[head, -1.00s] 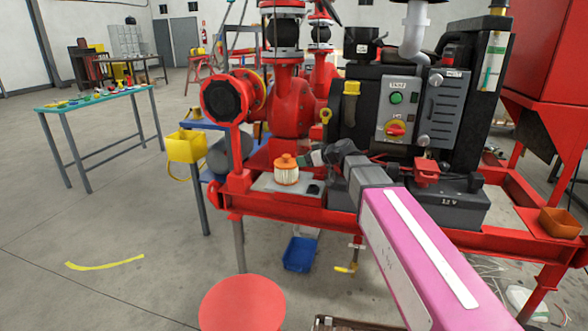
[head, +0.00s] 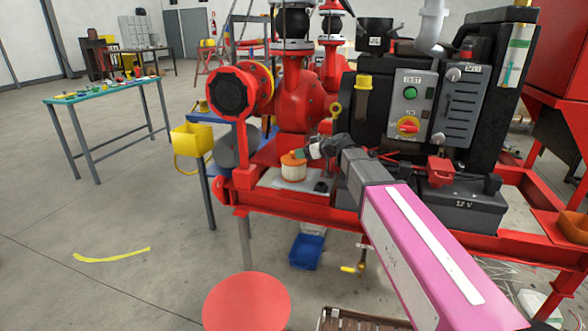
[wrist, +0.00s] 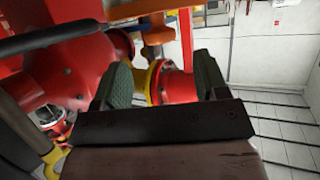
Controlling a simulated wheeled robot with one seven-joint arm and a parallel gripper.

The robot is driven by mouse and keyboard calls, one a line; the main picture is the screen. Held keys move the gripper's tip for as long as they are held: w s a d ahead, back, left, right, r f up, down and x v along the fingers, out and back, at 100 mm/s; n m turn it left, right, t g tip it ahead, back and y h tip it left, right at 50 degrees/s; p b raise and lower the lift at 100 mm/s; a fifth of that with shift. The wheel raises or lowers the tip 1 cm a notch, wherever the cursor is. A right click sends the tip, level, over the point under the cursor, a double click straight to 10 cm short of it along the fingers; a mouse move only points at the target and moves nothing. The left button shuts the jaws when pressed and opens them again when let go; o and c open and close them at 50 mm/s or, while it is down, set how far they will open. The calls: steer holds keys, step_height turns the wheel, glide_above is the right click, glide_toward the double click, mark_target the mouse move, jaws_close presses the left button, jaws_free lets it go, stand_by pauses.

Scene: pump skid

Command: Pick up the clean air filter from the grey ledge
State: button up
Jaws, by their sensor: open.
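The clean air filter (head: 293,171), a short cream cylinder with an orange top, stands upright on the grey ledge (head: 266,180) of the red skid. My gripper (head: 301,153) is at the filter's upper right in the head view, its fingertips overlapping the edge of the orange top. I cannot tell whether they touch. In the wrist view my gripper (wrist: 163,72) is open, with its two dark green fingers wide apart. A red pipe with a yellow ring shows beyond them. I cannot make out the filter in the wrist view.
The red pump (head: 295,105) rises close behind the filter. A black cabinet with a grey switch box (head: 408,105) stands to the right. A yellow bin (head: 192,142) is at the left, and a blue bin (head: 306,251) sits below the skid.

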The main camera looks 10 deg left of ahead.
steer(key=x, duration=0.6)
steer(key=shift+w+a+f, duration=0.1)
steer(key=shift+w+a, duration=0.05)
steer(key=shift+a, duration=0.15)
jaws_close()
